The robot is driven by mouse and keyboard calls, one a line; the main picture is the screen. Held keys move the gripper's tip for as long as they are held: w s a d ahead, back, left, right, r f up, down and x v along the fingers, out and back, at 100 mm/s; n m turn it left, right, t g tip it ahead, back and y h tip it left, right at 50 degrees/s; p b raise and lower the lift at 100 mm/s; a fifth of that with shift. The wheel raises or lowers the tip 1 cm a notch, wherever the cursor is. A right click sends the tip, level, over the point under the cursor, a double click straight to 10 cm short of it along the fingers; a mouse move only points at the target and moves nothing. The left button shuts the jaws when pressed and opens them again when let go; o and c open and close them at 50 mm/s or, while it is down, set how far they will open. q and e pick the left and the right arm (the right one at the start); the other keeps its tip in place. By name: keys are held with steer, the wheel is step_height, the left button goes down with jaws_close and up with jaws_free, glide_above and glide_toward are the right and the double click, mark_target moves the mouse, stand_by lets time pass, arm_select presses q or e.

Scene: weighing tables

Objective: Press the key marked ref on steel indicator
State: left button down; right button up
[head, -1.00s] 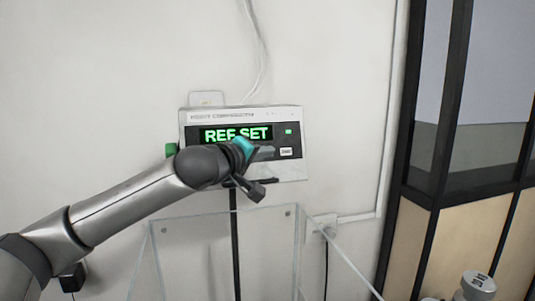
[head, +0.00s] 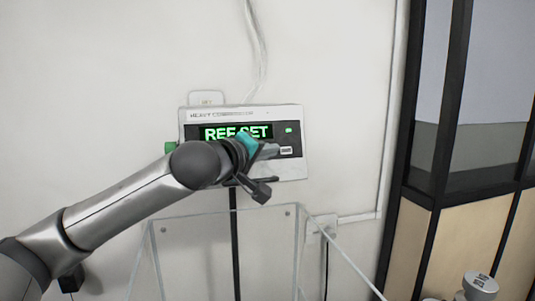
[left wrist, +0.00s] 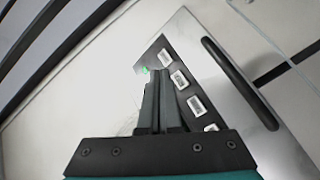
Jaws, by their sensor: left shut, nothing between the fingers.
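The steel indicator (head: 292,168) is fixed on the white wall, and its green display (head: 215,134) reads "REF SET", partly covered by my gripper. My left gripper (head: 275,151) is shut and empty, its fingertips in front of the key panel. One white key (head: 286,150) shows just right of the fingertips; its label is too small to read. In the left wrist view, several white keys (left wrist: 179,79) run in a row right of the shut fingers (left wrist: 156,72). Their labels are unreadable, and I cannot tell whether the tips touch a key. The right gripper is not in view.
A clear-walled box (head: 225,212) stands below the indicator. A dark bar handle (left wrist: 240,82) sticks out from the indicator's face. A metal weight (head: 480,284) is at the lower right. A dark-framed partition (head: 435,130) stands at the right.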

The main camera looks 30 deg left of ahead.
arm_select(q)
steer(key=shift+s+d+r, duration=0.2)
steer(key=shift+s+d, duration=0.3)
steer(key=shift+d, duration=0.05)
steer(key=shift+s+d+r, duration=0.2)
steer(key=shift+s+d, duration=0.25)
steer(key=shift+d, duration=0.1)
